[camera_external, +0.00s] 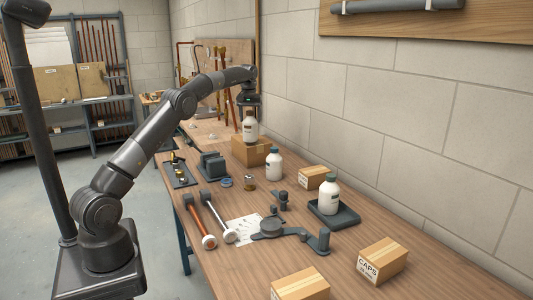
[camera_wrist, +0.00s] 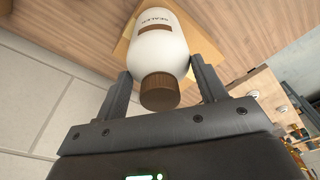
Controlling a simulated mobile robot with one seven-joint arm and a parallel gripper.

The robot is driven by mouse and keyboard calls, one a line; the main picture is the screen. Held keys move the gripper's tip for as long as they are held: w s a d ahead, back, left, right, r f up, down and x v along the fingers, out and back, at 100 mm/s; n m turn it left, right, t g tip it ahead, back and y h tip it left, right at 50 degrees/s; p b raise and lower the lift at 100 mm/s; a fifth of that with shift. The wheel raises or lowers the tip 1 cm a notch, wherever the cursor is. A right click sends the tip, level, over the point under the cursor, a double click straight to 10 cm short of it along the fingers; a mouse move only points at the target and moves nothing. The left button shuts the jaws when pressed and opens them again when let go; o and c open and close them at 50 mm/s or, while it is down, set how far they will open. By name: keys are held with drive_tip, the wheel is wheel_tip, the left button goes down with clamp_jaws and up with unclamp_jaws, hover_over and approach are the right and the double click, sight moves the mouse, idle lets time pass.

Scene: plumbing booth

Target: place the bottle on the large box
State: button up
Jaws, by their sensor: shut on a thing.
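My gripper (camera_external: 249,108) points down at the far part of the workbench, shut on a white bottle (camera_external: 250,128). In the wrist view, the two fingers of my gripper (camera_wrist: 161,84) stand on either side of the bottle (camera_wrist: 157,50), which has a brown cap and a printed label. The bottle is upright, over the large cardboard box (camera_external: 240,155). Its base looks at or very near the box top; I cannot tell whether it touches. The box also shows behind the bottle in the wrist view (camera_wrist: 121,47).
A blue-capped bottle (camera_external: 273,166) stands just right of the large box. Another bottle (camera_external: 329,197) stands in a dark tray (camera_external: 346,216). Smaller boxes (camera_external: 313,177) (camera_external: 382,260) (camera_external: 300,285) and tools lie along the bench. A block wall (camera_external: 400,120) borders its right side.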

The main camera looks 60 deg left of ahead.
drive_tip(key=shift+f, duration=0.75)
drive_tip(key=o, duration=1.7)
drive_tip(key=shift+f, duration=0.1)
drive_tip(key=r, duration=0.7)
drive_tip(key=shift+s+d, duration=0.2)
drive_tip(key=shift+d, duration=0.15)
drive_tip(key=shift+r, duration=0.35)
drive_tip(key=shift+d, duration=0.1)
